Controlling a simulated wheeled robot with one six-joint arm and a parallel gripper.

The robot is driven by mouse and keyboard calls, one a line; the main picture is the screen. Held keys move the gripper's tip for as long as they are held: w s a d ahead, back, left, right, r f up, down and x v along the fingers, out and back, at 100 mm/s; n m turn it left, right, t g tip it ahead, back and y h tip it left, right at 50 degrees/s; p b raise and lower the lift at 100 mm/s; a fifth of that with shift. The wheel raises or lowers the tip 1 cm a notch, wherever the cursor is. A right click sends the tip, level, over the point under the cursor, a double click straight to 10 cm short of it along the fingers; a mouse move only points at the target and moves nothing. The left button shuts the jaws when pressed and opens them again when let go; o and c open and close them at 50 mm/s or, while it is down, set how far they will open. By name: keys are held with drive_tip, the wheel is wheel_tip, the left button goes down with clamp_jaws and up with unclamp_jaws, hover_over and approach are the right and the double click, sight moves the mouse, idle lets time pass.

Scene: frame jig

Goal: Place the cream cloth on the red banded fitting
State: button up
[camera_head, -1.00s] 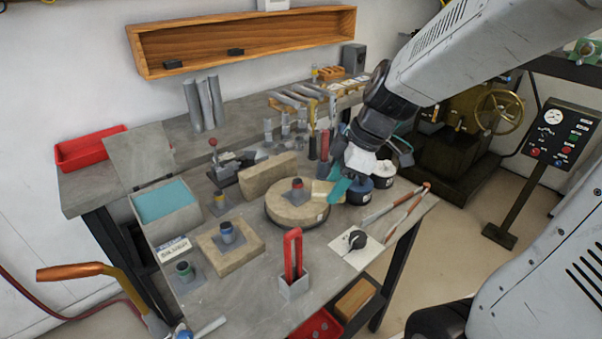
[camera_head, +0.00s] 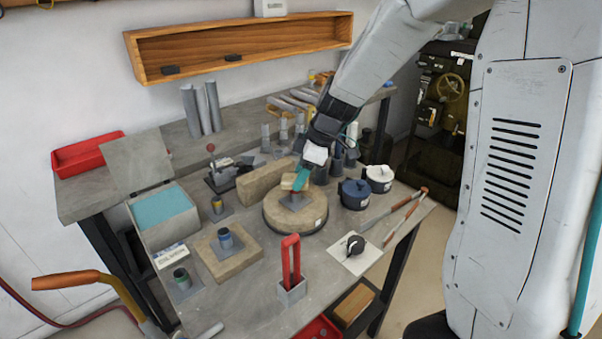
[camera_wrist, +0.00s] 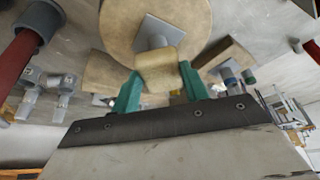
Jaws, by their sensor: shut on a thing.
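The cream cloth (camera_head: 288,182) is a small pale folded pad. In the wrist view the cloth (camera_wrist: 158,68) sits between the two teal fingers of my gripper (camera_wrist: 160,84), which is shut on it. In the head view my gripper (camera_head: 300,180) is over the round stone disc, at the red banded fitting. The fitting's grey square base (camera_head: 296,203) shows on the disc. In the wrist view its grey plate and stem (camera_wrist: 155,35) show just beyond the cloth. The red band is hidden by the cloth and gripper. I cannot tell whether the cloth touches the fitting.
The round stone disc (camera_head: 284,226) has a long stone block (camera_head: 262,180) behind it. Blue (camera_head: 226,238), yellow (camera_head: 217,205) and green (camera_head: 182,278) banded fittings stand left. A dark blue pot (camera_head: 354,196) and a white pot (camera_head: 379,180) stand right. A red-handled holder (camera_head: 291,286) is in front.

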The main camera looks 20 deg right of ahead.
drive_tip(key=shift+f, duration=0.2)
drive_tip(key=o, duration=1)
drive_tip(key=shift+c, duration=0.2)
